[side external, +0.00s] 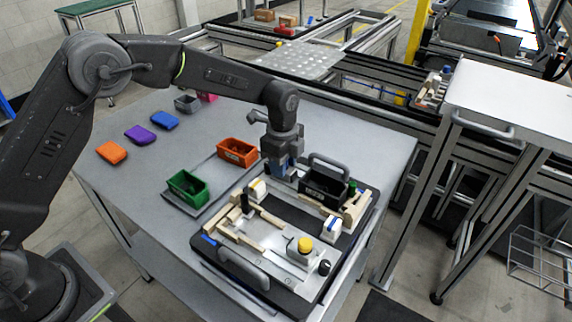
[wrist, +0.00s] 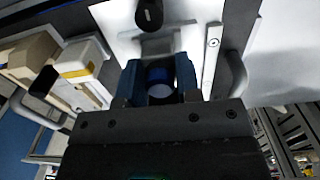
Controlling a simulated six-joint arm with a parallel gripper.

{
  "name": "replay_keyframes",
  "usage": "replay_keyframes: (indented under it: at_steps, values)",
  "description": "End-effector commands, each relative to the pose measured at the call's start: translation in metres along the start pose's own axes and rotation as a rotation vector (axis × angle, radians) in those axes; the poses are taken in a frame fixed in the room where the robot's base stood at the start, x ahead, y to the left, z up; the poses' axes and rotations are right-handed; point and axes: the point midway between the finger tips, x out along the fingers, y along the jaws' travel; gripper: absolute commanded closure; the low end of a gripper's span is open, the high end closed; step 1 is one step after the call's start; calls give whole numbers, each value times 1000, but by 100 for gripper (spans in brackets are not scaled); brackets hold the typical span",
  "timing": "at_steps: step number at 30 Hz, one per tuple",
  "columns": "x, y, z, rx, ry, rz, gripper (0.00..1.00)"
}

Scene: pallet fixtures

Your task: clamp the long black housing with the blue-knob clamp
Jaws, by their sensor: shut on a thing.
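My gripper (side external: 283,172) is low at the far edge of the pallet fixture, left of the long black housing (side external: 322,188). In the wrist view, its blue fingers (wrist: 160,82) are closed around a blue knob (wrist: 159,74) with a pale, round face. This appears to be the knob of the blue-knob clamp; the clamp's body and arm are mostly hidden by the gripper. I cannot tell whether the clamp touches the housing.
The pallet (side external: 233,262) also bears wooden blocks (side external: 268,217), a yellow knob (side external: 305,244) and black knobs. A green bin (side external: 187,188) and an orange bin (side external: 237,152) stand left of it. The table's left front is clear.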

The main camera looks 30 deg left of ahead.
Motion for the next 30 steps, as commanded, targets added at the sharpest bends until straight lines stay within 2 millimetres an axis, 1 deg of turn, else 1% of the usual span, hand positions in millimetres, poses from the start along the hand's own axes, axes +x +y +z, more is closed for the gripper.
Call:
replay_keyframes:
  at_steps: [5, 29, 30]
  values:
    - [0, 0, -1, 1, 0, 0, 89]
    - [-1, 0, -27, 1, 0, -1, 89]
    - [-1, 0, -26, 0, 0, -1, 64]
